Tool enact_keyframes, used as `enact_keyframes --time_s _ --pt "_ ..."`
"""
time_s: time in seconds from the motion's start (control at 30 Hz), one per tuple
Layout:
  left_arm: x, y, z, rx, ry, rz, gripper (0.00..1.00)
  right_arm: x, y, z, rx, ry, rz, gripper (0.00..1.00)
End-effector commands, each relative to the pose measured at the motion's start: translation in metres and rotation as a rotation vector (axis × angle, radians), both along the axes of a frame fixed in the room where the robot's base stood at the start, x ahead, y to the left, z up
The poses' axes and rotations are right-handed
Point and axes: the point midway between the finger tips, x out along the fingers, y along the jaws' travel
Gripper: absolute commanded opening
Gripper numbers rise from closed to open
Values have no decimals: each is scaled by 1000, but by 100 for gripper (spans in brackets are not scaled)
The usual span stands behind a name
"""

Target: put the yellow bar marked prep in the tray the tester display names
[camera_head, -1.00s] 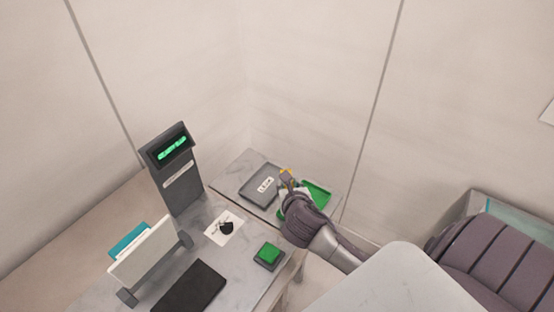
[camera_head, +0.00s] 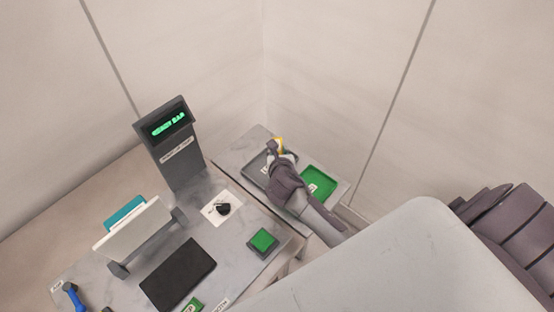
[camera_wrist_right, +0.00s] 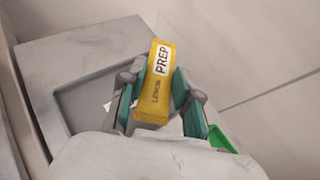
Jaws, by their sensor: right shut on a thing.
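My right gripper (camera_head: 277,150) is shut on the yellow bar (camera_head: 279,143), over the far part of the grey tray (camera_head: 252,168). In the right wrist view the teal finger pads close on both sides of the bar (camera_wrist_right: 154,98), whose white label reads PREP; the side reads LEMON. The bar is above the grey tray (camera_wrist_right: 75,83), not resting in it. The green tray (camera_head: 319,181) lies to the right, with a small label. The tester display (camera_head: 168,124) shows green letters that seem to end in BAR; the first word is blurred. My left gripper is not in view.
The near table holds a black mat (camera_head: 178,274), a green button block (camera_head: 262,242), a white card with a dark knob (camera_head: 222,208), a white panel on a stand (camera_head: 135,240), and a blue tool (camera_head: 72,294). Walls close in behind the trays.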

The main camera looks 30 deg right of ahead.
Motion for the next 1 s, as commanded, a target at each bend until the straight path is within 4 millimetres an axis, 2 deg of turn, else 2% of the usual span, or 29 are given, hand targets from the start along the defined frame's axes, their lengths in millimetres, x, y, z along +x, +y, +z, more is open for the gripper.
enact_keyframes --time_s 0.13,0.3,0.4,0.77,0.8,0.93,1.0 --pt "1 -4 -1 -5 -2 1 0 6 2 -9 1 2 0 2" --pt "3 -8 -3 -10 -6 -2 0 6 2 -35 2 3 -1 2" --pt "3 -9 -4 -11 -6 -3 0 6 2 -43 0 1 0 2" --pt "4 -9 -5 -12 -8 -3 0 6 2 -47 0 1 0 2" --pt "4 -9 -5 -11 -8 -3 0 6 2 -47 0 1 0 34" --pt "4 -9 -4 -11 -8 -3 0 6 2 -47 0 1 0 56" --pt "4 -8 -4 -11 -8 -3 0 6 1 -47 0 1 0 57"
